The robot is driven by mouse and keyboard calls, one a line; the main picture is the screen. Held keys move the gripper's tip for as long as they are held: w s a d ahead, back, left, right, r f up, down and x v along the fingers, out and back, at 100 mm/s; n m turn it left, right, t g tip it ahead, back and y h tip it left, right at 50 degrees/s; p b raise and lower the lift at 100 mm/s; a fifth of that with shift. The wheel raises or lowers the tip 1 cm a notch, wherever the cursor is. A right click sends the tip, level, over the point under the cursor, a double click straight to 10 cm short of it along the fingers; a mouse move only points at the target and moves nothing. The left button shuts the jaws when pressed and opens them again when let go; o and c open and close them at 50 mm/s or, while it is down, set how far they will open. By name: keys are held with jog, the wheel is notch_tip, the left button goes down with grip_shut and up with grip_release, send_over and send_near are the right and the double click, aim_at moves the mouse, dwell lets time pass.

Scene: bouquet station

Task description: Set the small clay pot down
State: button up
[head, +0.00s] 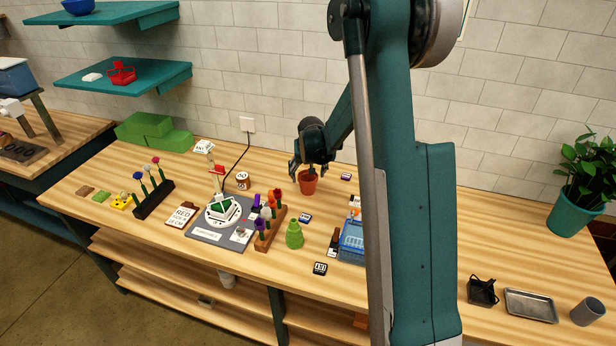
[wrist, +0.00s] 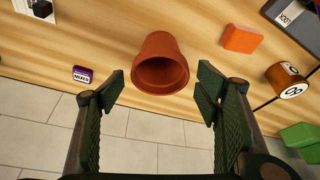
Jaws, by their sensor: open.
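The small clay pot (head: 308,184) is reddish brown and stands upright on the wooden table, near its back edge by the tiled wall. In the wrist view the pot (wrist: 161,66) shows its open rim facing me, and it looks empty. My gripper (head: 306,166) is just above the pot in the head view. In the wrist view my gripper (wrist: 160,92) is open, with one finger on either side of the pot's rim and a visible gap to each. Neither finger appears to touch the pot.
A green vase (head: 294,235) and a wooden flower rack (head: 270,236) stand in front. The table right around the pot is clear.

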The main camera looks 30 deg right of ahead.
jog(key=v, duration=0.9)
jog(key=shift+s+r, duration=0.1)
dwell(0.8)
jog(key=s+a+r+n+t, duration=0.1)
jog(key=s+a+r+n, duration=0.1)
jog(key=s+a+r, duration=1.25)
jog(key=s+a+n+t+y, duration=0.1)
jog(key=s+a, duration=0.3)
jog(key=s, duration=0.9)
jog(key=s+a+r+n+t, duration=0.1)
jog(key=s+a, duration=0.3)
jog(key=s, duration=0.8)
jog(key=shift+s+a+y, duration=0.2)
jog(key=shift+s+y, duration=0.15)
jog(key=shift+y, duration=0.05)
